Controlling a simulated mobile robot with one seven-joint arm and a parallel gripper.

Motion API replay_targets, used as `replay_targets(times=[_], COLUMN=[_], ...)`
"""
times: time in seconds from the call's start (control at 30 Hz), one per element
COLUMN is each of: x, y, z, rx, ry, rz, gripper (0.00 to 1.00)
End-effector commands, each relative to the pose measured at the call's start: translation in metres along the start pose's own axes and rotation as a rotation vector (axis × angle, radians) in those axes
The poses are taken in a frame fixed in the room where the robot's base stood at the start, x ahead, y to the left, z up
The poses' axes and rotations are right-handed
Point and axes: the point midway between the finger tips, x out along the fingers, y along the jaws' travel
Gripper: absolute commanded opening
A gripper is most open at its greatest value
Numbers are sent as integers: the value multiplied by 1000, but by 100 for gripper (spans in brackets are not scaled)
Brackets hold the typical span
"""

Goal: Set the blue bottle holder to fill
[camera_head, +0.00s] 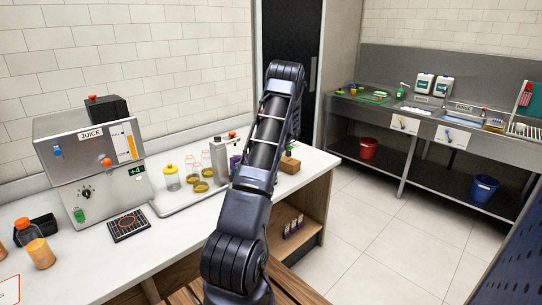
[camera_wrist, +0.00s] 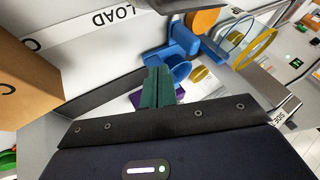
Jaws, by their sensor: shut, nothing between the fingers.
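The blue bottle holder (camera_wrist: 182,42) shows in the wrist view as a blue bracket with a rounded, cup-like part, mounted against a pale panel marked LOAD (camera_wrist: 112,17). My gripper (camera_wrist: 158,72) has its green fingers together, with nothing visible between them. The fingertips appear just beside the lower blue cup part; I cannot tell whether they touch it. In the head view my arm crosses the counter and hides my gripper and the holder. A grey machine (camera_head: 218,156) with an orange top part shows just left of the arm.
An orange disc (camera_wrist: 203,19) and a yellow-rimmed ring (camera_wrist: 257,48) are close to the holder. A brown box (camera_wrist: 25,80) is at left in the wrist view. The juicer (camera_head: 90,165), jars (camera_head: 172,178) and a tray stand on the white counter (camera_head: 190,240).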

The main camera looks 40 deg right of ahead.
Motion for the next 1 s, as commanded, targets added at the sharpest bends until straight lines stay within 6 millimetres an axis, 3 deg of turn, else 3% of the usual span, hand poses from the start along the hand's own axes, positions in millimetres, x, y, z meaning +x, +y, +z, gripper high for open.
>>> replay_targets(times=[0.17,0.43,1.0], x=[32,44,49], y=[-1,-30,-40], z=[0,0,0], rx=[1,-1,0], ry=[-2,-1,0], rz=[-2,0,0], gripper=[0,0,0])
